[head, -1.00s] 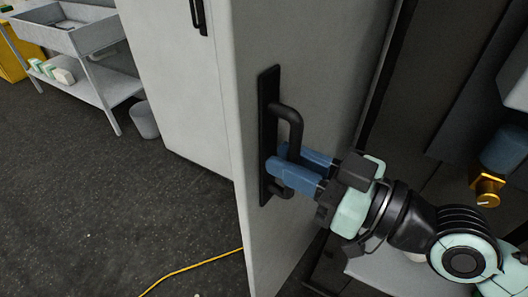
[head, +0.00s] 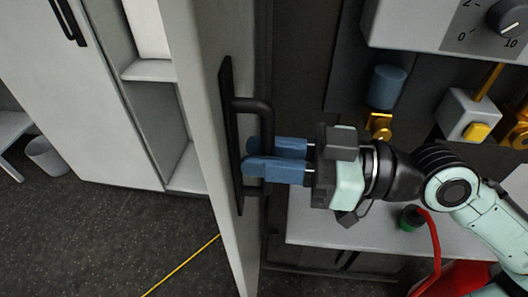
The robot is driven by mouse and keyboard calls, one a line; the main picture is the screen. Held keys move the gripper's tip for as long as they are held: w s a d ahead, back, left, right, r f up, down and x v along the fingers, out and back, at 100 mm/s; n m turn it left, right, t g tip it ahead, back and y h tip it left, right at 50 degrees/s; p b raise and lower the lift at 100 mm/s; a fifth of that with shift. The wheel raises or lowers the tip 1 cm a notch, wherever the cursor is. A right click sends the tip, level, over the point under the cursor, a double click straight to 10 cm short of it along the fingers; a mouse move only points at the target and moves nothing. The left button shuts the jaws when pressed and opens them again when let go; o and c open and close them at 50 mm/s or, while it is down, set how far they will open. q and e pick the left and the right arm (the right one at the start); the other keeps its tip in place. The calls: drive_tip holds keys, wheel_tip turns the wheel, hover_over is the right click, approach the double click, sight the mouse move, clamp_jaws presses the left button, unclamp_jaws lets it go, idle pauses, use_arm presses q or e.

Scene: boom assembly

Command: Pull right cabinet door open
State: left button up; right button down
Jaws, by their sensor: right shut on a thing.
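The right cabinet door (head: 205,120) is a light grey panel that stands swung out, seen at a steep angle. Its black bar handle (head: 266,118) sits on a dark upright plate. My right gripper (head: 250,158) has blue fingers shut on the lower part of this handle. The fingers hide part of the bar. My left gripper is not in view.
Left of the door are a light grey cabinet front (head: 85,95) with its own black handle (head: 68,22) and open shelves (head: 150,70). A control box with a dial (head: 508,17) and a white worktop (head: 340,236) are at right. A yellow cable (head: 185,262) lies on the dark floor, and a grey bin (head: 46,157) stands at far left.

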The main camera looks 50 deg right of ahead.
drive_tip(key=c, duration=1.2)
unclamp_jaws()
drive_tip(key=shift+o, duration=0.2)
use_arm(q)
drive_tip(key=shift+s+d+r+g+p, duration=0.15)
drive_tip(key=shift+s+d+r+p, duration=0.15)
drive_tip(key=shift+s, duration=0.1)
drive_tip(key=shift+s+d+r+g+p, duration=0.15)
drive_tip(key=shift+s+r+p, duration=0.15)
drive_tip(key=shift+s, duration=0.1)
use_arm(e)
drive_tip(key=v, duration=1.3)
drive_tip(key=shift+s, duration=0.15)
